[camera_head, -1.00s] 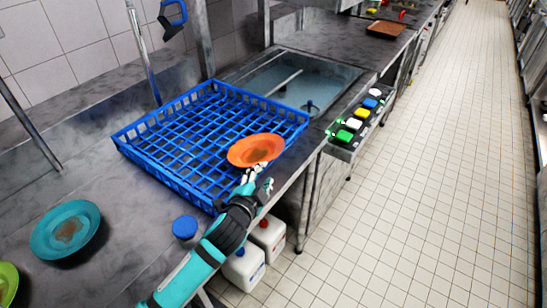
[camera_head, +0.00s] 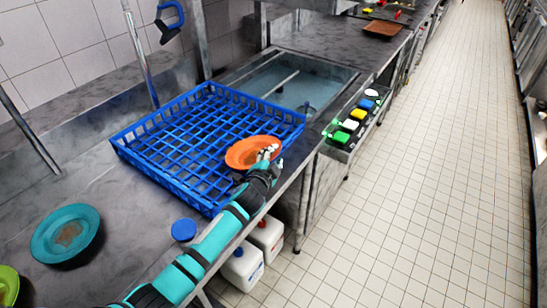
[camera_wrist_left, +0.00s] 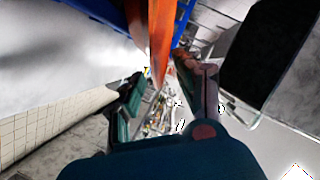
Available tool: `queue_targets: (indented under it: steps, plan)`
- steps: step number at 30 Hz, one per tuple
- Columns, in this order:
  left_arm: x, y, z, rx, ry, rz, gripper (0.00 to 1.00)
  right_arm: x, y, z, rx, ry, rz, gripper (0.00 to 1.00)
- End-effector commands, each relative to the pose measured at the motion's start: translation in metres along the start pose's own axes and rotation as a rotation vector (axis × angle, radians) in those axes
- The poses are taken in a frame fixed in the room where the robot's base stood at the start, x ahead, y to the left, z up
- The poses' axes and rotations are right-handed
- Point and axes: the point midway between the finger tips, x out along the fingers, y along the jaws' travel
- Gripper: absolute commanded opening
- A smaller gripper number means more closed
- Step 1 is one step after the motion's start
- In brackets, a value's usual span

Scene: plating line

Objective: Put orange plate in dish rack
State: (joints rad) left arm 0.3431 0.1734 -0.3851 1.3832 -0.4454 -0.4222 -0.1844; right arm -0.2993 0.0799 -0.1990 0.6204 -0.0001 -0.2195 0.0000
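The orange plate (camera_head: 245,153) is tilted over the near right corner of the blue dish rack (camera_head: 137,154). My left gripper (camera_head: 267,153) is at the plate's right side, with its fingers at the rim. In the left wrist view the plate (camera_wrist_left: 153,35) shows nearly edge-on between the fingers (camera_wrist_left: 161,68), which are closed about it. The blue rack shows behind it at the top (camera_wrist_left: 98,10). The rest of the rack looks empty. Whether the plate touches the rack is hard to tell. My right gripper is not in view.
A teal plate (camera_head: 68,232) and part of a green plate (camera_head: 8,284) lie on the counter at left. A blue round lid (camera_head: 184,230) is near the rack. A sink (camera_head: 300,82) lies beyond it. White canisters (camera_head: 243,265) stand below the counter edge.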

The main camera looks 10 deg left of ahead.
Motion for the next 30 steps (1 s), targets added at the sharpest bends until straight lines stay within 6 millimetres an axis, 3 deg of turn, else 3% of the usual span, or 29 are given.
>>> queue_targets:
  steps: [3, 11, 30]
  plan:
    - [-0.0002, 0.0, 0.0, 0.0, 0.0, 0.0, 0.34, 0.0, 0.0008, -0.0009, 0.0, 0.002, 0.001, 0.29]
    - [-0.0004, 0.0, 0.0002, 0.001, -0.001, 0.0, 0.0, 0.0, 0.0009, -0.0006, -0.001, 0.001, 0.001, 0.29]
    - [0.0013, -0.0056, 0.0054, 0.002, -0.003, -0.002, 0.0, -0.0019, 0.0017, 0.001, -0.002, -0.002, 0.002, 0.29]
